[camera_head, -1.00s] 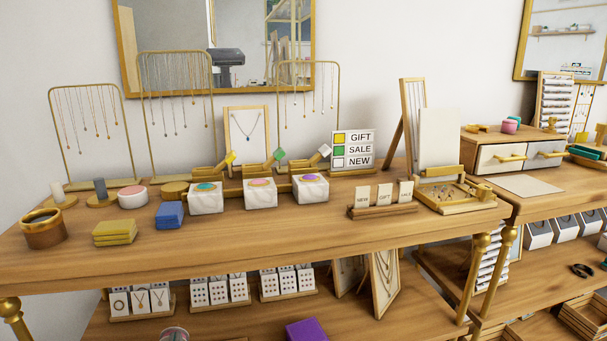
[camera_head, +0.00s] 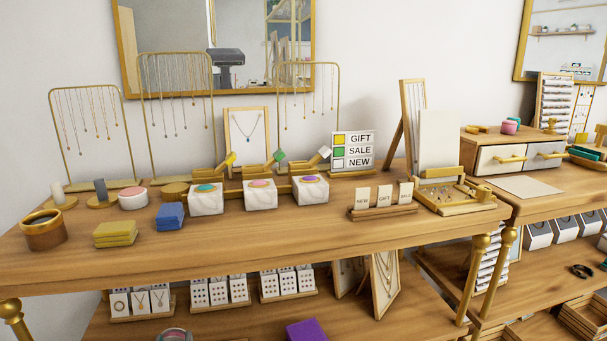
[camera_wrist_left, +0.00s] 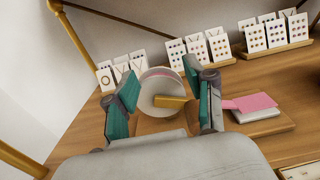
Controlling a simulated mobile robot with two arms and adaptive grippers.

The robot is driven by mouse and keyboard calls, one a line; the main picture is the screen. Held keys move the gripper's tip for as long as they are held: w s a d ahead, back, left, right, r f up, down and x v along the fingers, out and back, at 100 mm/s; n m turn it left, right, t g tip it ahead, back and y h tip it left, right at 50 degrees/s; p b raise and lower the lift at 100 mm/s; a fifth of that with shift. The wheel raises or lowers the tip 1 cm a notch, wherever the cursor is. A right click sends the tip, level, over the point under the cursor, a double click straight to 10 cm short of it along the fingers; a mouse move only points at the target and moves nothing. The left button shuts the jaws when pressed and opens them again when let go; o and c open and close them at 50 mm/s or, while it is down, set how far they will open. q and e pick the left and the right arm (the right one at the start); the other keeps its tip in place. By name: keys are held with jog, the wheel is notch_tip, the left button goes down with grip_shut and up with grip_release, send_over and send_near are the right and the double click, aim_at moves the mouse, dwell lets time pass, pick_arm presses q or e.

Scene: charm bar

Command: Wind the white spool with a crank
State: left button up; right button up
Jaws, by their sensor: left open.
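The white spool (camera_wrist_left: 158,88) stands upright on the lower shelf, on a wooden base, in the left wrist view. Its flat white face is towards me, with a brass-coloured crank (camera_wrist_left: 172,102) across it and a thin pink strip at its upper edge. My left gripper (camera_wrist_left: 165,84) is open, its teal-padded fingers on either side of the spool. I cannot tell whether they touch it. A pink piece (camera_wrist_left: 252,102) lies on a white block (camera_wrist_left: 262,115) to the right. In the head view, only the top of a round object (camera_head: 174,335) shows at the bottom edge. My right gripper is not in view.
Cards of jewellery (camera_wrist_left: 198,48) stand behind the spool. Brass posts of the shelf unit (camera_wrist_left: 75,30) rise at the left. The upper table (camera_head: 270,235) overhangs the lower shelf. A purple block (camera_head: 305,330) lies on the lower shelf.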

pick_arm(q)
jog(key=v, duration=0.9)
jog(key=shift+p, duration=0.3)
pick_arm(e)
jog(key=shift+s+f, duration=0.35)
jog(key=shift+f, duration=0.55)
pick_arm(q)
jog(key=shift+d, duration=0.1)
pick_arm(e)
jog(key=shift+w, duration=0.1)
